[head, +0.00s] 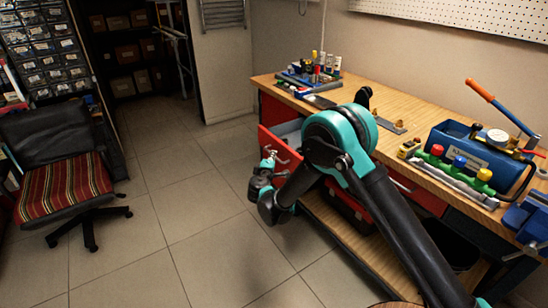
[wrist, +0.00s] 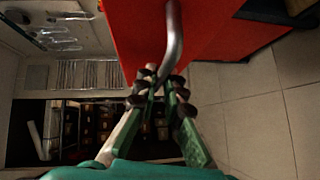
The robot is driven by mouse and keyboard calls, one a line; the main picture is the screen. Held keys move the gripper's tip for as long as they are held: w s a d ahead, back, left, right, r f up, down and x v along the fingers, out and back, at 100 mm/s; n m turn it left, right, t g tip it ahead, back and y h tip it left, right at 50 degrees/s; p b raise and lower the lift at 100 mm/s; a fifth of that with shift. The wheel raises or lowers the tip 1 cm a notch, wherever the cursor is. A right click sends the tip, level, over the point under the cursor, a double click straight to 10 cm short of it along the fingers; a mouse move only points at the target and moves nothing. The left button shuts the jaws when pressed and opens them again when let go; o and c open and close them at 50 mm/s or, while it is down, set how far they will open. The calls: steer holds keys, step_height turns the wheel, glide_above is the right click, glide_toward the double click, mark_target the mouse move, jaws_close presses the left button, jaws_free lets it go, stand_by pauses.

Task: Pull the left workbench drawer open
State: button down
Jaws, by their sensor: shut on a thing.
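The left workbench drawer has a red front (head: 272,144) and stands pulled out from the left end of the wooden workbench (head: 335,112). Its pale inside shows behind the front in the head view. In the wrist view the red front (wrist: 135,30) fills the top middle, with a curved metal bar handle (wrist: 175,35) on it. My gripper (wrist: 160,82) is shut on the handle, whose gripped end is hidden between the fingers. In the head view my gripper (head: 276,160) is at the outer face of the drawer front. Tools (wrist: 60,28) lie inside the drawer.
A black office chair with a striped seat (head: 63,187) stands at the left. Tiled floor (head: 185,195) is clear between chair and bench.

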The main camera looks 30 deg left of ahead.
steer(key=c, duration=1.6)
jaws_free()
steer(key=v, duration=1.2)
